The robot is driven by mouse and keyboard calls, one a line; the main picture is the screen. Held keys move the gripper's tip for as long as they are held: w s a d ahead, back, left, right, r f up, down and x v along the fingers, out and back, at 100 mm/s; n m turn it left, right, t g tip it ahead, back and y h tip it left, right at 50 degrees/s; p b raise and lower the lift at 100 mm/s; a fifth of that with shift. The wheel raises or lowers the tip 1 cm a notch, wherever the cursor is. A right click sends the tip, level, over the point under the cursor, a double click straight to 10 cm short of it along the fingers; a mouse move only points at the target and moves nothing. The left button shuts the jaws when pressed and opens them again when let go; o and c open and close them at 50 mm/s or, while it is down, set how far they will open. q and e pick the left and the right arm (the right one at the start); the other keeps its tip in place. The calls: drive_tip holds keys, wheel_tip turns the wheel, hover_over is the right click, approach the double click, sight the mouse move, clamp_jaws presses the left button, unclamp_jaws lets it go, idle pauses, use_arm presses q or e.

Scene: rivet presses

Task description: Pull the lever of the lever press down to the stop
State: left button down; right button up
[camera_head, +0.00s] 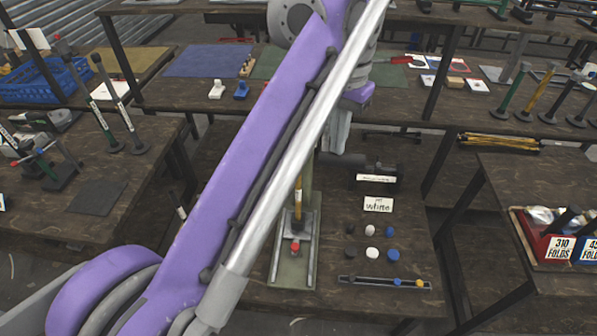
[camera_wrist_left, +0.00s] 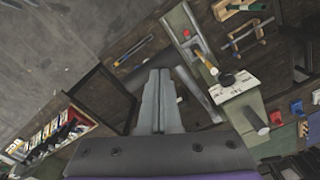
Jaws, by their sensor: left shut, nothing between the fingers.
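The press stands on the middle table, partly hidden behind my left arm. In the head view its pale base (camera_head: 307,262) shows a red knob (camera_head: 295,247) and a yellow-banded upright. In the wrist view its green body (camera_wrist_left: 244,105) carries a white label and a dark round end. My left gripper (camera_head: 334,148) points down over the press area, shut and empty. Its closed grey fingers also show in the left wrist view (camera_wrist_left: 160,73), beside the press body; contact cannot be told. My right gripper is not in view.
A white label card (camera_head: 378,205) and several black, white and blue knobs lie right of the press, above a slotted strip (camera_head: 385,283). A blue crate (camera_head: 48,82) stands at far left. A red bin (camera_head: 545,240) stands on the right table. Tall lever tools stand on nearby tables.

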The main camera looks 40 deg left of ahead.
sight(336, 161)
use_arm(q)
drive_tip(key=shift+f, duration=0.1)
idle(0.4)
drive_tip(key=shift+s+d+f+b, duration=0.15)
drive_tip(key=shift+f+b, duration=0.1)
drive_tip(key=shift+f, duration=0.25)
drive_tip(key=shift+s+f+b, duration=0.15)
drive_tip(key=shift+f+b, duration=0.1)
drive_tip(key=shift+f, duration=0.2)
drive_tip(key=shift+s+d+f+b, duration=0.15)
drive_tip(key=shift+f+b, duration=0.1)
drive_tip(key=shift+f, duration=0.25)
drive_tip(key=shift+s+f+b, duration=0.15)
drive_tip(key=shift+f+b, duration=0.3)
drive_tip(key=shift+f, duration=0.45)
drive_tip(key=shift+s+d+f+b, duration=0.15)
drive_tip(key=shift+f+b, duration=0.15)
drive_tip(key=shift+f, duration=0.4)
wheel_tip(336, 161, down, 3)
drive_tip(key=shift+s+d+f+b, duration=0.1)
drive_tip(key=shift+s+b, duration=0.05)
drive_tip(key=shift+b, duration=0.5)
drive_tip(key=shift+f, duration=0.1)
